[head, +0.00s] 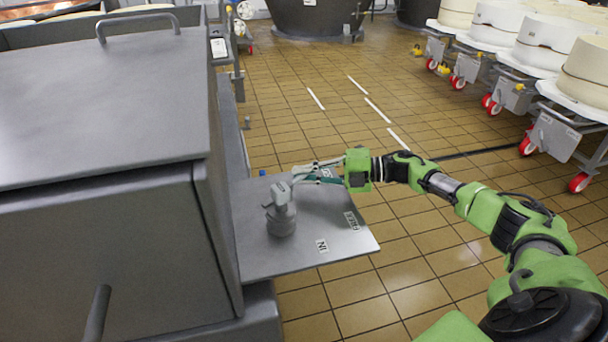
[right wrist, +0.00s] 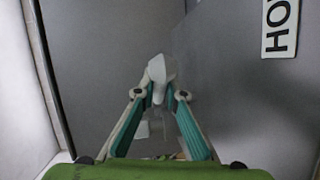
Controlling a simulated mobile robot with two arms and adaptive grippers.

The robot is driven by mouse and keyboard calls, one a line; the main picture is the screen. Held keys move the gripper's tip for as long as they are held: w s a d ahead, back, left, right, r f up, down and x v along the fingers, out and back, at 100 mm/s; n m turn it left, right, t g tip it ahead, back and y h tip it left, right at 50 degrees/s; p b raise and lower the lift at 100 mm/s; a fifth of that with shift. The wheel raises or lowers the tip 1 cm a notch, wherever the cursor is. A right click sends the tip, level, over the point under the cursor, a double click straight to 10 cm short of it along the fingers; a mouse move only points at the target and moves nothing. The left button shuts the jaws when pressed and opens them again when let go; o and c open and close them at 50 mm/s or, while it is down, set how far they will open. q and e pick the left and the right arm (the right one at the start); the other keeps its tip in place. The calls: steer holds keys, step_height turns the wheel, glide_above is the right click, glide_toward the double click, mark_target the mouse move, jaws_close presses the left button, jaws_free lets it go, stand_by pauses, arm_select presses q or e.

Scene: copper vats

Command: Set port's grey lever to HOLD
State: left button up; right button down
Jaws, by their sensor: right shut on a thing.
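The grey lever (head: 281,215) stands on a round base on a flat grey plate (head: 300,262) beside a large grey cabinet. In the right wrist view the pale lever end (right wrist: 157,76) sits between the two fingertips (right wrist: 159,94). A label reading "HO", cut off by the frame edge, is the HOLD label (right wrist: 280,28). An "IN" label (head: 322,246) is on the plate's near side, and another label (head: 352,220) is on its right. My left gripper is not in view.
The grey cabinet (head: 100,110) with its bar handle fills the left side, close to the plate. Tiled floor (head: 400,250) lies open to the right. Wheeled carts (head: 555,130) with pale round loads stand at the far right. A dark vat (head: 315,15) stands at the back.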

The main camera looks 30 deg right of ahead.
steer(key=c, duration=2.1)
jaws_free()
steer(key=v, duration=1.2)
steer(key=shift+f, duration=0.1)
